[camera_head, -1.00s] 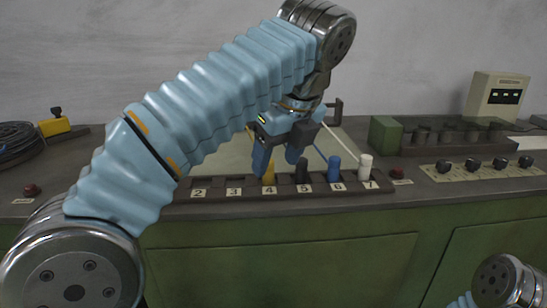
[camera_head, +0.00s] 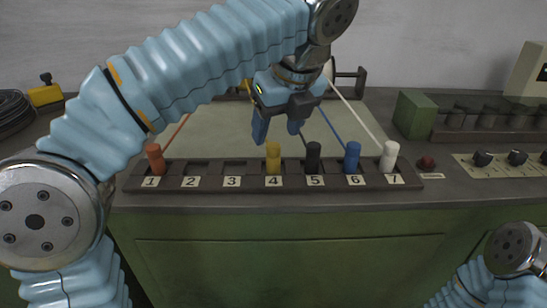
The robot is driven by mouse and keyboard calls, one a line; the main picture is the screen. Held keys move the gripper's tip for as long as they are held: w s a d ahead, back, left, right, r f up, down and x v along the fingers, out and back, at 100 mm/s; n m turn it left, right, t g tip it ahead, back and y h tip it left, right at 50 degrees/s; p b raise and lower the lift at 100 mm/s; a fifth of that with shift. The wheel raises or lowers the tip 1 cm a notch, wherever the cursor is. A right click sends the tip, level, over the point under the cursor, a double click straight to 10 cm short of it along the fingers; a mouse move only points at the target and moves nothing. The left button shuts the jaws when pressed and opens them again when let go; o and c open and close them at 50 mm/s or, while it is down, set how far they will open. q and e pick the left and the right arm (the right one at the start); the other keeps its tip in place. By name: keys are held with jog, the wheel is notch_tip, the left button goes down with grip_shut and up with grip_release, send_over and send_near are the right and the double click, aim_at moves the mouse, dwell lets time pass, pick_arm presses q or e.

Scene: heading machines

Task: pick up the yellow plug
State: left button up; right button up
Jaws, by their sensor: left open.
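The yellow plug (camera_head: 273,158) stands upright in the slot labelled 4 of the dark plug rack (camera_head: 232,182). My left gripper (camera_head: 277,134) is open and empty, with its blue fingers pointing down. In the picture its fingertips are just above the yellow plug's top; I cannot tell whether they are above it or behind it. Part of my right arm shows at the lower right, but its gripper is out of the picture.
A black plug (camera_head: 313,158), a blue plug (camera_head: 352,158) and a white plug (camera_head: 389,156) stand to the right. An orange plug (camera_head: 155,159) is in slot 1. Slots 2 and 3 are empty. Cords run behind. A red button (camera_head: 426,162) sits right of the rack.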

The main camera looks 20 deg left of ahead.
aim_at(274, 146)
pick_arm(q)
jog(key=x, duration=0.7)
jog(key=shift+w+d+f, duration=0.1)
jog(key=shift+d+f, duration=0.15)
grip_shut()
jog(key=shift+r, duration=0.15)
